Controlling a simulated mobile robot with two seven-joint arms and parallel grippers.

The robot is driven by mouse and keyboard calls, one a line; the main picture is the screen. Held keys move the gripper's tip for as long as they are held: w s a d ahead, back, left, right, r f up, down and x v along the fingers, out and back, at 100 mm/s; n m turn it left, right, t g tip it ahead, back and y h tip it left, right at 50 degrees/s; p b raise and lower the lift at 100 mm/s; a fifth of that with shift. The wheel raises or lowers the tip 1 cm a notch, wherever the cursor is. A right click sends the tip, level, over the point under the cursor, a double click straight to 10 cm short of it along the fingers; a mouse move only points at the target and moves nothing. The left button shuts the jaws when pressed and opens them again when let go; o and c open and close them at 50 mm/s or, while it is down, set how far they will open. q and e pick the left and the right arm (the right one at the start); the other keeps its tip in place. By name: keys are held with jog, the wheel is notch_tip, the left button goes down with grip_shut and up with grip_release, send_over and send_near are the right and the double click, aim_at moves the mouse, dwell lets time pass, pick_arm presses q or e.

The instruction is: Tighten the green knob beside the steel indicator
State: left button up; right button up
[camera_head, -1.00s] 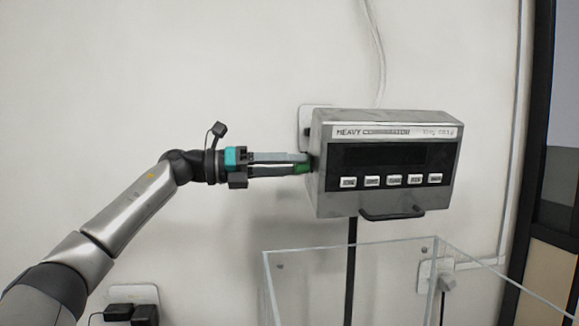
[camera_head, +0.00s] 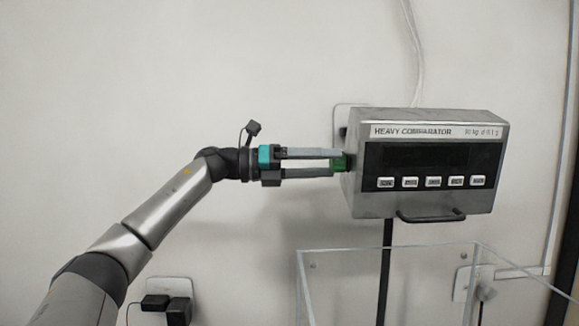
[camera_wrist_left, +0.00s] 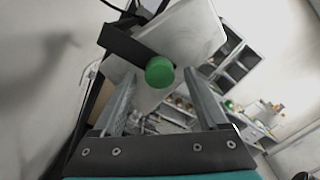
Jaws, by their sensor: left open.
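The steel indicator (camera_head: 433,210), a box labelled "HEAVY COMPARATOR", hangs at right in the head view. Its display is dark, with a row of white buttons below. The green knob (camera_head: 340,163) sticks out from its left side. My left gripper (camera_head: 336,162) reaches it from the left and is open, one finger above and one below, the tips at the knob. The left wrist view shows the round end of the knob (camera_wrist_left: 160,72) between the two fingers, with gaps on both sides. My right gripper is not in view.
A clear-walled box (camera_head: 400,250) stands below the indicator. A dark handle (camera_head: 432,216) juts from the indicator's underside, and a dark post (camera_head: 386,262) runs down behind the clear walls. Black plugs (camera_head: 168,306) sit in a wall socket at lower left. The wall around the arm is bare.

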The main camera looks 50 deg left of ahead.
pick_arm(q)
jog(key=b+v, duration=0.7)
jog(key=v, duration=0.7)
jog(key=shift+s+a+b, duration=0.2)
jog(key=shift+s+b, duration=0.1)
